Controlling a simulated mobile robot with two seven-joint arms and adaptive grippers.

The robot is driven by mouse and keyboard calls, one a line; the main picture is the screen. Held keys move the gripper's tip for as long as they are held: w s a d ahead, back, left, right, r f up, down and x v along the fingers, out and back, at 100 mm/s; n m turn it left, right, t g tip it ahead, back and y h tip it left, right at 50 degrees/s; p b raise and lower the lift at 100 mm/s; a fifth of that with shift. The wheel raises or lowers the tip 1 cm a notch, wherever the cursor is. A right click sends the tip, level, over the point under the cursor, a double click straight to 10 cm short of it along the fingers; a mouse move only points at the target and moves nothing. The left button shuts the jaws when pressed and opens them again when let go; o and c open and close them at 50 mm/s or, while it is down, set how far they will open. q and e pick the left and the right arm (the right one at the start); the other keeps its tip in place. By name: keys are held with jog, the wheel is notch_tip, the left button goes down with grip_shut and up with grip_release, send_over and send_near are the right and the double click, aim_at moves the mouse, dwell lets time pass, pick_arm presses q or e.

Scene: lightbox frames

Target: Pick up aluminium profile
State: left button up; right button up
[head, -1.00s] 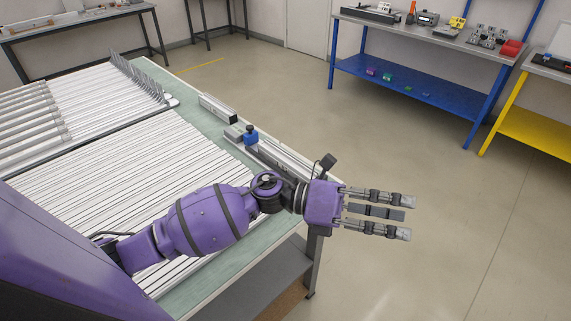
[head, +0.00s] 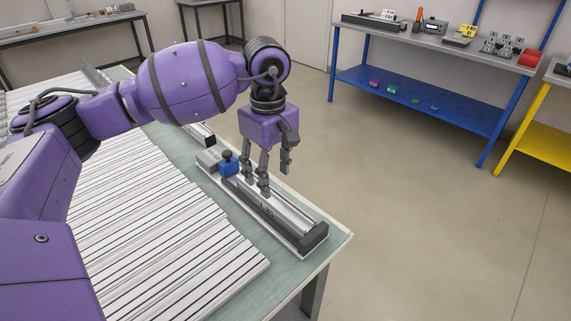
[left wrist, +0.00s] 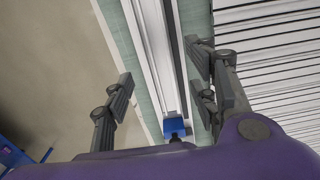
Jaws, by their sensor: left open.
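Many light aluminium profiles (head: 150,225) lie side by side in a wide flat row on the green-topped table. A narrow fixture (head: 315,238) with a dark end block and a blue clamp (head: 229,163) runs along the table's right edge. A light aluminium profile (left wrist: 156,45) lies lengthwise along it in the left wrist view, with the blue clamp (left wrist: 174,127) near the gripper. My left gripper (head: 269,178) points down over the fixture, open and apparently empty. In the wrist view its fingers (left wrist: 160,88) are on either side of the profile. Contact cannot be told. My right gripper is out of view.
The table edge (head: 335,255) is close to the right of the fixture, with open floor beyond. A blue workbench (head: 420,97) with small devices stands at the back, and a yellow one (head: 540,137) at the right. More profiles lie at the far left, partly behind my arm.

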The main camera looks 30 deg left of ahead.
aim_at(273, 197)
pick_arm(q)
jog(key=shift+a+f, duration=0.1)
jog(key=shift+f, duration=1.85)
jog(key=f, duration=0.2)
jog(key=f+p, duration=0.1)
jog(key=f, duration=0.1)
jog(key=shift+w+f, duration=0.2)
jog(key=shift+f, duration=0.15)
jog(key=shift+c, duration=0.5)
jog(key=c, duration=1.1)
grip_shut()
jog(key=shift+r, duration=0.15)
